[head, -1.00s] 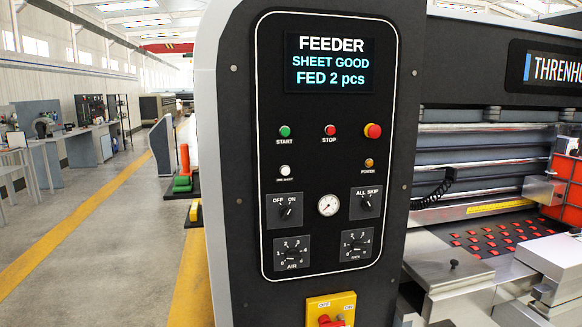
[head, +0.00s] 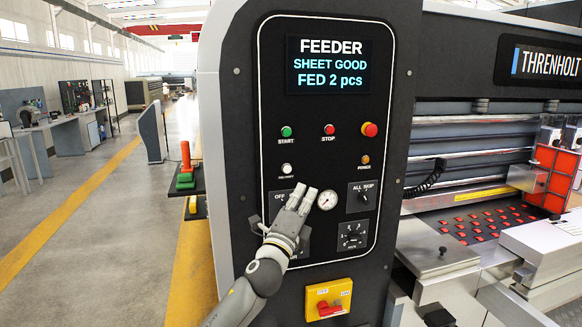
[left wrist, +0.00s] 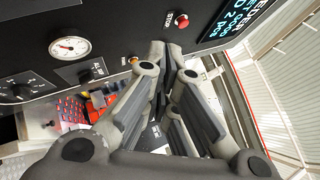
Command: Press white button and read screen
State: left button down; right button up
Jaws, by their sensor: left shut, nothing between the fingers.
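The white button (head: 286,169) is on the black feeder panel, below the green START button. In the head view it is uncovered; I cannot make it out in the left wrist view. The screen (head: 328,66) at the panel's top reads "FEEDER", "SHEET GOOD", "FED 2 pcs". Part of the screen (left wrist: 232,20) also shows in the left wrist view. My left gripper (head: 302,198) is shut and empty, in front of the panel, below and right of the white button. Its fingers point up. I cannot tell the gap to the panel. My right gripper is out of view.
Close to my left gripper are the gauge (head: 327,199) and dark knobs, some hidden behind it. The green START button (head: 286,131), red STOP button (head: 329,129), larger red button (head: 369,129) and orange POWER button (head: 364,160) are nearby. A yellow switch box (head: 328,299) is below.

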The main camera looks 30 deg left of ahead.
aim_at(287, 170)
pick_arm(q)
jog(key=shift+s+d+r+t, duration=0.1)
jog(key=shift+r+t, duration=0.2)
jog(key=shift+r, duration=0.45)
jog(key=shift+w+a+b, duration=0.6)
jog(key=shift+w+a, duration=0.85)
jog(key=shift+a, duration=0.25)
jog(key=shift+w+a+b, duration=0.55)
jog(key=shift+w+a, duration=0.9)
jog(key=shift+a, duration=0.2)
jog(key=shift+a, duration=0.1)
jog(key=shift+w+a, duration=0.2)
jog(key=shift+w, duration=0.05)
